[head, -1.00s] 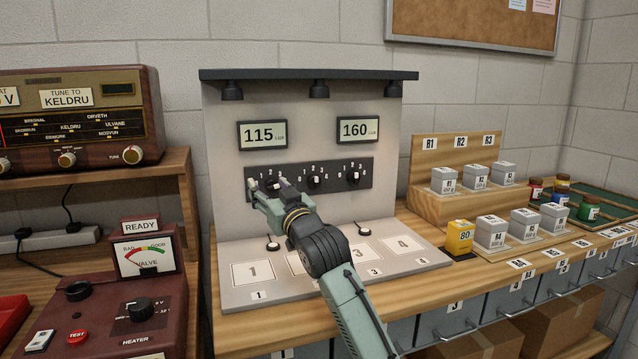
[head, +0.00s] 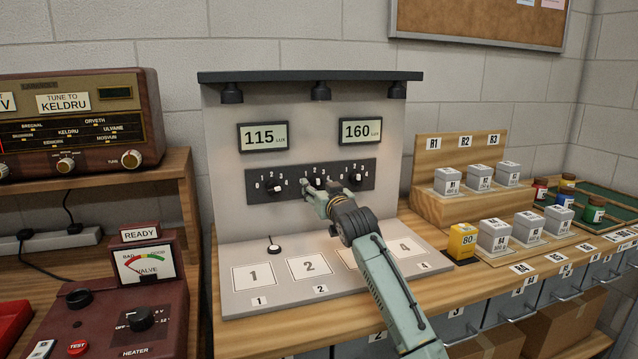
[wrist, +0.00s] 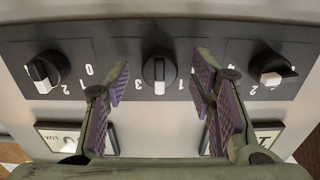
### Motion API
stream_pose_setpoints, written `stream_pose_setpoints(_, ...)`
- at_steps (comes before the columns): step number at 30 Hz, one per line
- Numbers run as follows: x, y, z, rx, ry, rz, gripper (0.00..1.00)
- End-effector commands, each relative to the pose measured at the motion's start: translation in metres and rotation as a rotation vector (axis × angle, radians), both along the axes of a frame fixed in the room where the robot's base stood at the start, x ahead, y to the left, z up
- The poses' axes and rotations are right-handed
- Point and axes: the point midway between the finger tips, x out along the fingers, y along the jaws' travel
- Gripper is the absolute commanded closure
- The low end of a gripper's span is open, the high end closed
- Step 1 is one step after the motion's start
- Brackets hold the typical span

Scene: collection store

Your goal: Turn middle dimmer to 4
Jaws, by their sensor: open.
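The black dimmer panel (head: 232,187) has three knobs in a row. The middle dimmer (wrist: 160,72) is a round dark knob with a white mark toward the bottom of the wrist picture, by a printed 3. My gripper (wrist: 160,80) is open, its purple-padded fingers on either side of the middle dimmer and apart from it. In the head view my gripper (head: 316,190) is at the panel and partly covers the middle dimmer. The left dimmer (head: 275,186) and right dimmer (head: 357,181) are clear of it.
Displays read 115 (head: 263,136) and 160 (head: 361,131) above the panel. A yellow block (head: 462,240) and grey blocks stand at right. A radio (head: 80,125) is at left.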

Motion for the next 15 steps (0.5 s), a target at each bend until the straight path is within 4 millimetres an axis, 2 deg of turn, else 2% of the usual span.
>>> stream_pose_setpoints(11,0.0068,0.0021,0.0004,0.000,-0.002,0.000,0.50)
stream_pose_setpoints(15,0.0067,0.0021,0.0004,0.000,-0.002,0.000,0.58)
